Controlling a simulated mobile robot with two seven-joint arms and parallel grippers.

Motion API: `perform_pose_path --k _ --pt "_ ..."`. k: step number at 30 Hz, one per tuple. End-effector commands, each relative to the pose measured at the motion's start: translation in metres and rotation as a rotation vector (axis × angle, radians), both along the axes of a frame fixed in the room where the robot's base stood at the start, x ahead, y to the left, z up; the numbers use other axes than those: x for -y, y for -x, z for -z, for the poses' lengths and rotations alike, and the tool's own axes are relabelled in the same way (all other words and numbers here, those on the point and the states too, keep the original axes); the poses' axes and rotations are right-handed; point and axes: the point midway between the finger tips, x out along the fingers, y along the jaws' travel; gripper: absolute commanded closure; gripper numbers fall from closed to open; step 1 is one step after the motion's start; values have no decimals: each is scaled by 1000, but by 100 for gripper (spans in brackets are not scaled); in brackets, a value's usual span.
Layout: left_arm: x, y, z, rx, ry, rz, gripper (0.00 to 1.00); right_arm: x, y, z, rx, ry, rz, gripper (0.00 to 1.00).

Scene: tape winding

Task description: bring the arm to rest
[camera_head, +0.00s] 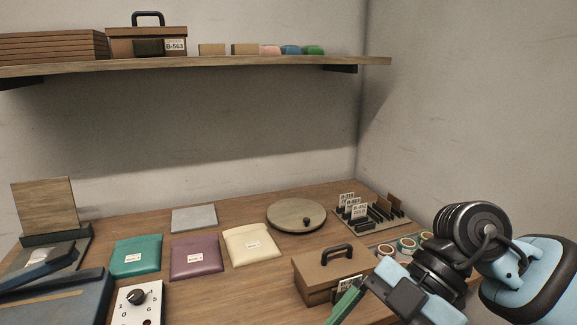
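My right arm comes in from the right edge. Its gripper (362,288) points down and left, beside the brown case with a black handle (322,272), and overlaps that case's right part in the picture. A narrow green piece (345,304) shows at the gripper's tip; I cannot tell whether it is held or lies behind. The fingers are too hidden to tell open from shut. My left gripper is not in view.
On the wooden table are teal (136,257), purple (196,259) and cream (252,245) pouches, a round wooden disc (296,214), a card rack (374,216), tape rolls (407,245) and a dial box (139,302). A shelf (200,64) hangs above.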

Motion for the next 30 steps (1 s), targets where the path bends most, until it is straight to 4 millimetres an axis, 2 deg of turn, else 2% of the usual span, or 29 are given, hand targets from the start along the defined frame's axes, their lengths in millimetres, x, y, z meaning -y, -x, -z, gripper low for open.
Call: perform_pose_path --k 6,9,14,18,23,26,30 --pt "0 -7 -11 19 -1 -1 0 -44 25 -6 -81 -427 -68 0" --pt "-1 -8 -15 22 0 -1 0 -58 29 -13 -103 -637 -40 0" --pt "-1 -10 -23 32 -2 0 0 -69 25 -23 -119 -941 92 0" --pt "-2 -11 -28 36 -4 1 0 -66 12 -23 -112 -1151 288 0" --pt "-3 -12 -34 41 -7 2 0 -52 -8 -6 -81 -1299 581 0" --pt "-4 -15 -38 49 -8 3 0 -38 -19 16 -58 -1333 791 0" --pt "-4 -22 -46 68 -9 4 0 -13 -27 60 -23 -1295 1097 0"
